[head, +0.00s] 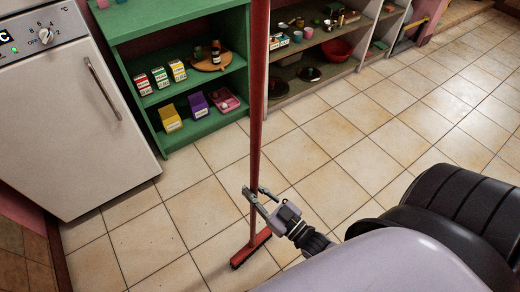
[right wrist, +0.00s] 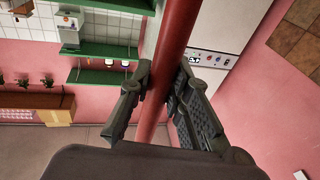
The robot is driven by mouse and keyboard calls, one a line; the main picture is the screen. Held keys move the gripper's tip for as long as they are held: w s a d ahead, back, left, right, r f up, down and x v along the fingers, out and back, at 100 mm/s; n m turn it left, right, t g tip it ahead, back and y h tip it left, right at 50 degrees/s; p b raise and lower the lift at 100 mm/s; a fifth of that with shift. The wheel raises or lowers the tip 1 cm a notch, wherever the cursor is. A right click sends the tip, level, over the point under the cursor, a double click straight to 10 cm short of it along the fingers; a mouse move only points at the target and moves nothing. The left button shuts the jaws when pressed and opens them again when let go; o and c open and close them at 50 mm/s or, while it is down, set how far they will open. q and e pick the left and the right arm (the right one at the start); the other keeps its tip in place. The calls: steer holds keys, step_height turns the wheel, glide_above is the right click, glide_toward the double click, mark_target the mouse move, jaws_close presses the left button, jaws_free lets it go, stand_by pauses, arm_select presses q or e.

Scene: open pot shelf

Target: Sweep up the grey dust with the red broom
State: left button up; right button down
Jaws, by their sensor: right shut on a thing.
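The red broom (head: 258,110) stands nearly upright in the head view, its long handle running out of the top of the picture. Its red head with dark bristles (head: 250,250) is low, at or just above the tiled floor. My right gripper (head: 258,194) is shut on the lower part of the handle, a little above the broom head. In the right wrist view the handle (right wrist: 176,40) passes between the two fingers of that gripper (right wrist: 161,85). I cannot make out any grey dust on the visible floor. My left gripper is not in view.
A white oven (head: 75,110) stands at the left. A green shelf (head: 165,105) with small boxes is behind the broom. A grey-brown shelf (head: 325,40) with a red bowl (head: 336,50) stands at the back right. The tiled floor (head: 330,145) right of the broom is clear.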

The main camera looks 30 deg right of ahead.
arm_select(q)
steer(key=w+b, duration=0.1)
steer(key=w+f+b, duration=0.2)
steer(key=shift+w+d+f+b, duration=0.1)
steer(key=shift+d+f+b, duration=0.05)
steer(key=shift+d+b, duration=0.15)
arm_select(e)
steer(key=d+f+x, duration=0.1)
steer(key=f+x, duration=0.1)
steer(key=x, duration=1.4)
steer(key=shift+w, duration=0.55)
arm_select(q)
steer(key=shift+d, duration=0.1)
